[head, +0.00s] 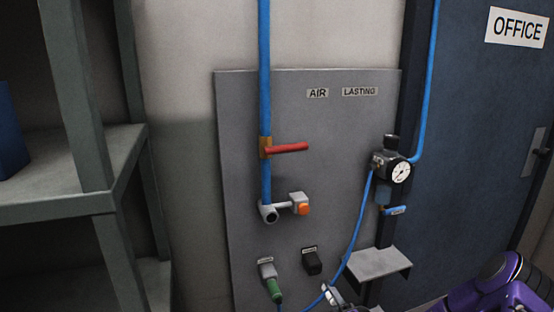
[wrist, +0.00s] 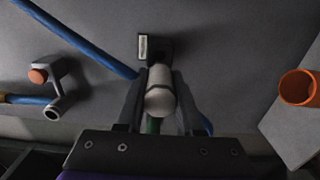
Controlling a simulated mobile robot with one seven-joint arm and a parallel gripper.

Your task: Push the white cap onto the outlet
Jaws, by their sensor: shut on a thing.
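In the wrist view my gripper (wrist: 158,98) is shut on the white cap (wrist: 160,92), a pale cylinder with a rounded near end between the two dark fingers. Its far end points at a black outlet block (wrist: 157,46) with a small label on the grey panel. I cannot tell whether cap and block touch. In the head view a black labelled block (head: 312,262) sits low on the panel; beside it a grey block (head: 266,269) holds a green plug (head: 275,290). My purple arm enters at lower right, and my fingers are not clear there.
A blue pipe (head: 265,95) with a red lever (head: 289,148) runs down the panel (head: 340,130). An orange button (head: 304,209) sticks out above the blocks. A gauge (head: 400,172), blue hose (head: 359,215) and small shelf (head: 380,262) are to the right. An orange ring (wrist: 298,88) shows in the wrist view.

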